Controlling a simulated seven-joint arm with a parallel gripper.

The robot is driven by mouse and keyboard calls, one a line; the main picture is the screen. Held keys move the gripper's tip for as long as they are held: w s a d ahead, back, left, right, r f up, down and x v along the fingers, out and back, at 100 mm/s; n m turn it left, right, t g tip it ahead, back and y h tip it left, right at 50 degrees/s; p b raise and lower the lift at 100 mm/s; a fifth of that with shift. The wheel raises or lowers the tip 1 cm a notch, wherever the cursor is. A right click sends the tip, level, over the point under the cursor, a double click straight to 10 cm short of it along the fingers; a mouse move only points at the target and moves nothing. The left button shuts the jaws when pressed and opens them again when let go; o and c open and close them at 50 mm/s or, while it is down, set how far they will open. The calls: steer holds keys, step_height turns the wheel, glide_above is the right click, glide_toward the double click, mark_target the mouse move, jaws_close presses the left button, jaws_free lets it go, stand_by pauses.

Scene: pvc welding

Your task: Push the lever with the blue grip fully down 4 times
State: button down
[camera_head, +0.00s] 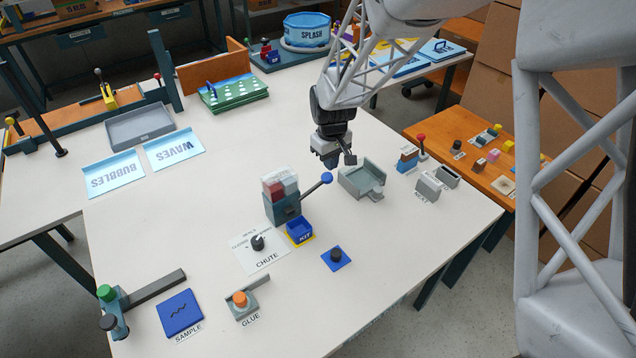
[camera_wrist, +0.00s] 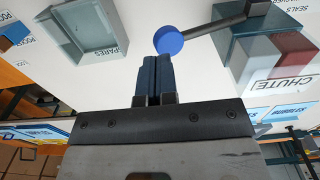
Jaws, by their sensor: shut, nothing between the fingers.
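The lever's blue grip (camera_head: 326,178) is a round ball at the end of a dark bar (camera_head: 312,191). The bar slopes up and right from a teal dispenser (camera_head: 284,209) with red and white blocks on top. My gripper (camera_head: 332,162) is shut and empty, pointing down just above and behind the grip in the head view. In the wrist view the closed blue-grey fingers (camera_wrist: 153,75) end right beside the blue grip (camera_wrist: 168,41), and the bar (camera_wrist: 213,25) runs right to the dispenser (camera_wrist: 250,22). I cannot tell whether the fingertips touch the grip.
A grey tray (camera_head: 360,181) stands close right of my gripper; it also shows in the wrist view (camera_wrist: 85,50). A blue kit box (camera_head: 300,230) sits below the dispenser, near a dark knob (camera_head: 257,242) on the chute card. The table's middle left is clear.

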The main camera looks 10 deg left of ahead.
steer(key=shift+f, duration=4.1)
steer(key=shift+r, duration=4.6)
steer(key=shift+r, duration=2.8)
